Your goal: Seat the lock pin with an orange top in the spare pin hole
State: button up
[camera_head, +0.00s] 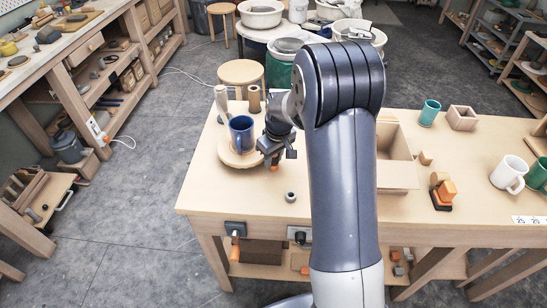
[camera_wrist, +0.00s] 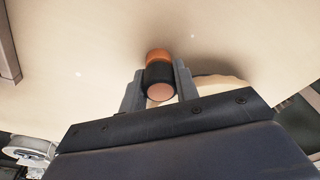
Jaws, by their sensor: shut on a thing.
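My gripper (camera_head: 273,157) is above the left part of the workbench, just right of the blue mug. It is shut on the lock pin (camera_head: 274,167), whose orange part shows below the jaws. In the wrist view the pin (camera_wrist: 158,76) is between the two grey fingers, with a black middle, an orange part and a pale orange round end. A small grey ring-like piece (camera_head: 290,197) stands on the bench in front of the gripper. A dark plate with a round fitting (camera_head: 300,235) is on the bench's front edge. I cannot tell which is the spare pin hole.
The blue mug (camera_head: 241,133) stands on a round wooden board (camera_head: 234,157) close left of my gripper. A dark fitting with an orange handle (camera_head: 236,229) is on the front edge. An open box (camera_head: 397,177) stands right of my arm. The front left bench top is mostly clear.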

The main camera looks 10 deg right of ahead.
jog(key=shift+r+p, duration=0.5)
jog(key=shift+r, duration=0.65)
jog(key=shift+r+p, duration=0.55)
jog(key=shift+r, duration=0.35)
jog(key=o, duration=0.5)
jog(key=c, duration=0.4)
